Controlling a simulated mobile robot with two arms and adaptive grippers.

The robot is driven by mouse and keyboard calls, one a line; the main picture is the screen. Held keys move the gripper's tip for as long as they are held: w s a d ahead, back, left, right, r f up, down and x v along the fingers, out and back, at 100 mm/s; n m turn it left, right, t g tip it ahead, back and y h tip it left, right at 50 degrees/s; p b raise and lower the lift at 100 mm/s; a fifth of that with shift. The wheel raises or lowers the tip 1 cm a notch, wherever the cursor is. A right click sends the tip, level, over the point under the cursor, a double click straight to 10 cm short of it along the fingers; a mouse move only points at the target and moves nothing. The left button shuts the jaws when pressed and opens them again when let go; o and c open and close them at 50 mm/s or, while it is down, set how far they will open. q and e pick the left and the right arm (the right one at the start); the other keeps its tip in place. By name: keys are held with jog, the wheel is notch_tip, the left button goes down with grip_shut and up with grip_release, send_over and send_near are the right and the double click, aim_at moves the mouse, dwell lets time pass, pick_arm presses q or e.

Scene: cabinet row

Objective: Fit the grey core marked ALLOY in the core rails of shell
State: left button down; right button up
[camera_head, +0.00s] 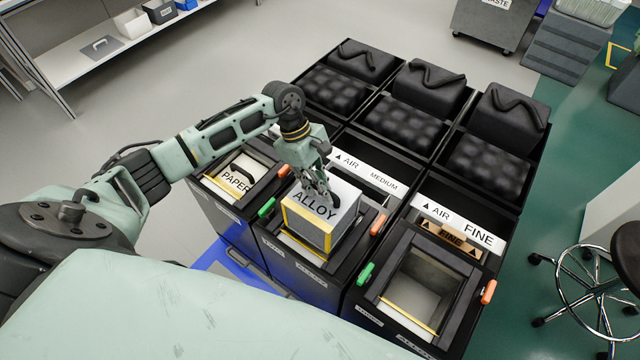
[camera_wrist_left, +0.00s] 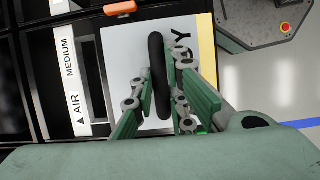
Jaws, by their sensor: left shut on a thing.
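The grey core marked ALLOY (camera_head: 348,212) is a box with yellow edges and a black handle on top. My left gripper (camera_head: 326,194) is shut on this handle from above. In the left wrist view the fingers (camera_wrist_left: 160,98) stand on both sides of the black handle (camera_wrist_left: 157,60), and the core's pale top (camera_wrist_left: 122,62) lies below. The core is over the front opening of the middle shell (camera_head: 279,248), its upper part standing above the frame. How deep its lower part reaches, and whether it touches the rails, is hidden. My right gripper is not in view.
The left shell holds a core marked PAPER (camera_head: 240,176). The right shell's front opening (camera_head: 412,292) is empty, with a tan FINE piece (camera_head: 452,240) behind it. Green (camera_head: 266,207) and orange (camera_head: 377,225) clips flank the middle opening. A stool (camera_head: 590,285) stands at right.

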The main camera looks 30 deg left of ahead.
aim_at(320, 196)
pick_arm(q)
jog(key=shift+w+r+b, duration=0.1)
jog(key=shift+b, duration=0.2)
dwell(0.4)
jog(key=shift+b, duration=0.3)
dwell(0.4)
jog(key=shift+f+b, duration=0.8)
jog(key=shift+f, duration=0.05)
jog(key=shift+f+b, duration=1.65)
jog(key=shift+f, duration=0.05)
jog(key=shift+f+b, duration=1.45)
jog(key=shift+f, duration=0.3)
